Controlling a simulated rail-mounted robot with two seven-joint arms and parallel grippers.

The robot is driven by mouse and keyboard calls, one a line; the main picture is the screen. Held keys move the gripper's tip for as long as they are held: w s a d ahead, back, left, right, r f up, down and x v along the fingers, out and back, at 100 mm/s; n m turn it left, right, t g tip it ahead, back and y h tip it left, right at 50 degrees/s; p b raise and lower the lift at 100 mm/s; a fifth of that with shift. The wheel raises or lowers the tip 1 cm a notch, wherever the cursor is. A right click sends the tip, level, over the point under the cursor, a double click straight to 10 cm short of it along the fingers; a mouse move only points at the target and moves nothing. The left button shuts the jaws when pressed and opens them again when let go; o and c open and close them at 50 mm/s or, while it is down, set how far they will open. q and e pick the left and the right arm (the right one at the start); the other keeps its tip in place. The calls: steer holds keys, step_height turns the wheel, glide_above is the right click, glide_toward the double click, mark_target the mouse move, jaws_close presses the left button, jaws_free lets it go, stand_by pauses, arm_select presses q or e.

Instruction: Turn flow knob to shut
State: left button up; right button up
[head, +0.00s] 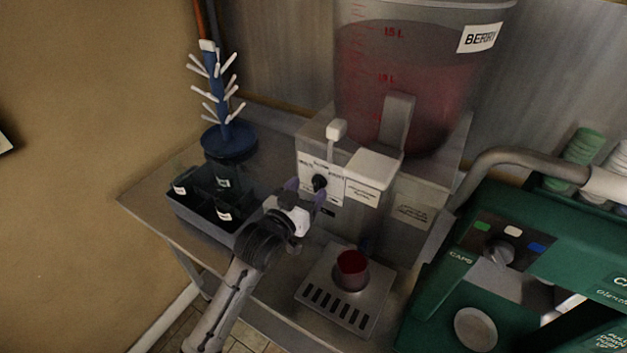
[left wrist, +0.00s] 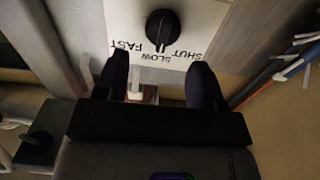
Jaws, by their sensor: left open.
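The black round flow knob (head: 319,182) sits on a white label plate on the front of the grey dispenser under the berry bucket. In the left wrist view the knob (left wrist: 162,25) is close, with FAST, SLOW and SHUT printed around it. Its pale mark appears to point toward SLOW. My left gripper (head: 307,196) is just in front of the plate. In the left wrist view its two dark fingers (left wrist: 160,66) are apart, with nothing between them. The knob lies beyond the fingertips, roughly centred between them. My right gripper is not in view.
A red cup (head: 352,269) stands on the drip tray (head: 318,301) below the dispenser. A dark crate of bottles (head: 187,217) and a blue drying tree (head: 226,138) are at the left. A green capping machine (head: 440,290) fills the right. The berry bucket (head: 412,70) stands above.

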mark_target(315, 182)
arm_select(q)
steer(key=shift+x, duration=1.65)
steer(key=c, duration=0.9)
